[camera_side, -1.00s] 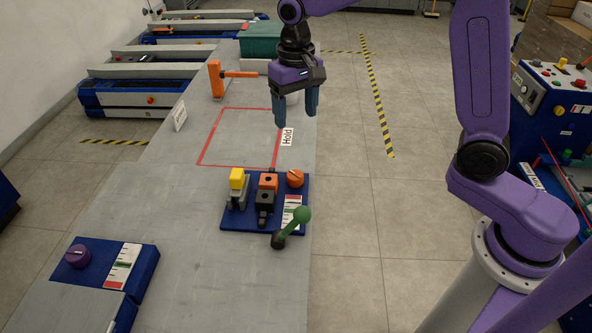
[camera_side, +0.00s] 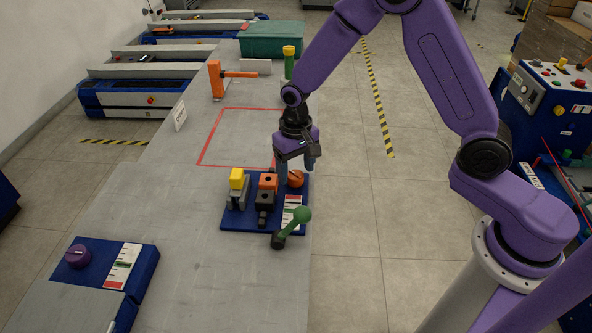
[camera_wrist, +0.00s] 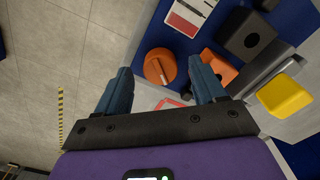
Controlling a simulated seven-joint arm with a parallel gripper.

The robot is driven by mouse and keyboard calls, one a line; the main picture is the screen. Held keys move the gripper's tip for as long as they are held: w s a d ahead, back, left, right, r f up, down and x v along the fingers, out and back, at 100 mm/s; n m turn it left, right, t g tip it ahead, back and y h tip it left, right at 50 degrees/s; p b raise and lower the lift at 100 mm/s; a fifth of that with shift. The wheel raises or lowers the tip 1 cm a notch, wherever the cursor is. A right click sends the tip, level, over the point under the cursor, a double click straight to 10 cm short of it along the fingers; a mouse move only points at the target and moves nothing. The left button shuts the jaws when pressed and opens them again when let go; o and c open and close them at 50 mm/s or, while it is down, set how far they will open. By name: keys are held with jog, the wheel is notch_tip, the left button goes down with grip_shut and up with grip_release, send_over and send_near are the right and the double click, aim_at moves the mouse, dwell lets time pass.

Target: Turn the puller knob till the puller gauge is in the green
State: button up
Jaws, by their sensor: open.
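An orange round knob (camera_side: 296,179) sits on the blue panel (camera_side: 239,219) at the table's right side. My open gripper (camera_side: 298,170) is just over this knob. In the wrist view the orange knob (camera_wrist: 160,66) shows between the tips of my fingers, nearer the left one; contact cannot be told. A white gauge with coloured bands (camera_side: 291,209) stands beside it; its reading is too small to tell. In the wrist view the gauge (camera_wrist: 190,14) is partly cut off. A purple knob (camera_side: 78,256) and another gauge (camera_side: 122,266) are on the front left box. No label names the puller.
Yellow (camera_side: 237,179) and orange (camera_side: 268,181) blocks top fixtures left of the knob. A red-outlined area (camera_side: 238,140) lies bare behind. An orange handle (camera_side: 216,80), green post (camera_side: 289,62) and green bin (camera_side: 270,38) are farther back.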

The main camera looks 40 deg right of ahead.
jog(key=shift+f, duration=0.65)
jog(key=c, duration=1.1)
jog(key=shift+o, duration=0.2)
jog(key=n, duration=0.3)
jog(key=shift+d+n, duration=0.1)
jog(key=shift+n, duration=0.2)
jog(key=shift+w+n, duration=0.1)
jog(key=shift+n, duration=1.9)
